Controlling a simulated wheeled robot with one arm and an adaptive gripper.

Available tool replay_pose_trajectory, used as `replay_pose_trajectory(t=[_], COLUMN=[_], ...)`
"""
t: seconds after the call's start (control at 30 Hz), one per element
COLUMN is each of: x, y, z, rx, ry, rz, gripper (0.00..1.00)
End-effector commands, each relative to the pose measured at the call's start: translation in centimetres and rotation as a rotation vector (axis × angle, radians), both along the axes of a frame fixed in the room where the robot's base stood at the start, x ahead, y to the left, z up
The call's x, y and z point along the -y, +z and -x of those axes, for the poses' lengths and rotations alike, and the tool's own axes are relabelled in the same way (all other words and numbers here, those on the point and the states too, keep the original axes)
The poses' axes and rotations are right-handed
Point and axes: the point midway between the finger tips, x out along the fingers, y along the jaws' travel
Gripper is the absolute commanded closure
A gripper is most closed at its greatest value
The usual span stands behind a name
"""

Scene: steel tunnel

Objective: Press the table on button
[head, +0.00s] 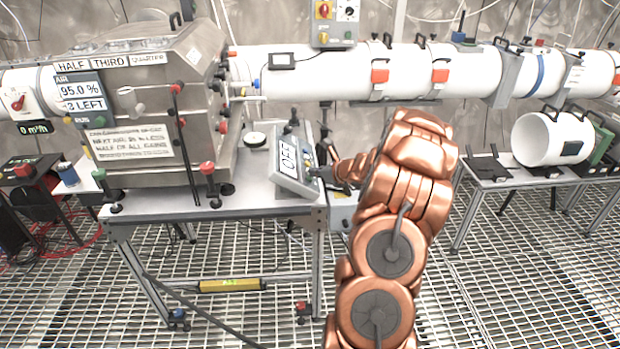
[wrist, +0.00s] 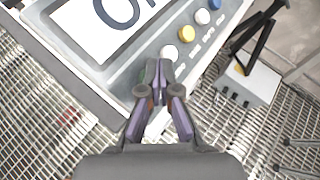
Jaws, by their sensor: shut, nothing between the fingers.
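The grey control box (head: 293,170) sits tilted on the right end of the metal table (head: 245,196); its display (head: 287,158) appears to read "OFF". In the wrist view the box (wrist: 128,72) shows a row of round buttons: a blue one, a white one (wrist: 202,17), a yellow one (wrist: 187,34) and another white one (wrist: 169,52). A dark greenish spot beside my fingertips may be one more button, mostly hidden. My gripper (wrist: 161,82) is shut and empty, its tips over the lower end of the row. Contact cannot be told. The button labels are too small to read.
A large steel chamber (head: 150,100) with red knobs stands left of the box. A round gauge (head: 255,140) lies between them. White tubes (head: 400,72) run behind. In the wrist view a small grey box (wrist: 248,82) lies beyond the panel's right edge, above the grating floor.

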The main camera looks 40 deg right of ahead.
Motion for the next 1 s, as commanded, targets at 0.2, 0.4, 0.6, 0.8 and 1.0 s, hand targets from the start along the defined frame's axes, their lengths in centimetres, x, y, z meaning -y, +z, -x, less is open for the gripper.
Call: replay_pose_trajectory(t=[0.2,0.4,0.6,0.8,1.0], x=[-0.32,-0.4,-0.43,-0.28,-0.04], y=[-0.67,-0.76,-0.73,-0.21,0.1], z=[-0.18,-0.18,-0.19,-0.08,0.12], rx=[0.0,-0.001,-0.001,-0.001,-0.001], ry=[0.0,0.0,0.0,0.001,-0.001], rz=[0.0,0.0,0.0,0.0,-0.001], gripper=[1.0,1.0,1.0,1.0,1.0])
